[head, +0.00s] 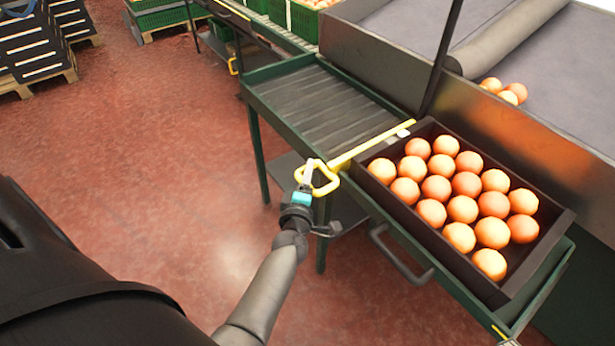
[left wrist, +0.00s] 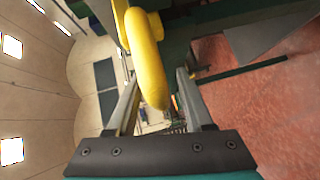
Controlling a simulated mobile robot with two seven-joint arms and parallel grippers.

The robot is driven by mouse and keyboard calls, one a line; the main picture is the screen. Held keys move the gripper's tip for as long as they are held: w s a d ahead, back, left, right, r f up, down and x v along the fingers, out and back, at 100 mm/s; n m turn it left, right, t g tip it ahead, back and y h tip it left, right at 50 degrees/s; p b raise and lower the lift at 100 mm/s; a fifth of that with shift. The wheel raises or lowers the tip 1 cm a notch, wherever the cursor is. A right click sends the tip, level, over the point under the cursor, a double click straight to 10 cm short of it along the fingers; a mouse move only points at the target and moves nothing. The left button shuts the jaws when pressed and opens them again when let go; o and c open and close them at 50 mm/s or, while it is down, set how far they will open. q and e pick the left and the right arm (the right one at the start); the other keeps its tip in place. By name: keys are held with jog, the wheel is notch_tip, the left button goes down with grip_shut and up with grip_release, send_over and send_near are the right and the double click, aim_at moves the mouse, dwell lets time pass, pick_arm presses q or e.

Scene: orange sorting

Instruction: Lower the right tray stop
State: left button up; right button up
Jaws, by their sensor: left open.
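The tray stop is a yellow bar (head: 372,144) lying across the green-framed roller conveyor, along the left edge of the dark tray (head: 560,228) of oranges. Its yellow loop handle (head: 330,186) juts out past the conveyor's near edge. My left gripper (head: 309,172) is at this loop, with its fingers open. In the left wrist view the thick yellow handle (left wrist: 148,62) reaches down between the two spread fingers of the gripper (left wrist: 160,85). Whether a finger touches it I cannot tell. My right gripper is out of view.
Bare rollers (head: 325,108) lie left of the tray. A dark upright post (head: 440,62) stands behind the stop. A grey bar handle (head: 398,258) sticks out below the tray. Another yellow loop (head: 234,66) shows farther back.

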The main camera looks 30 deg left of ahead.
pick_arm(q)
jog(key=shift+f, duration=0.1)
grip_shut()
dwell(0.3)
jog(key=shift+s+f, duration=0.15)
jog(key=shift+f, duration=0.05)
dwell(0.9)
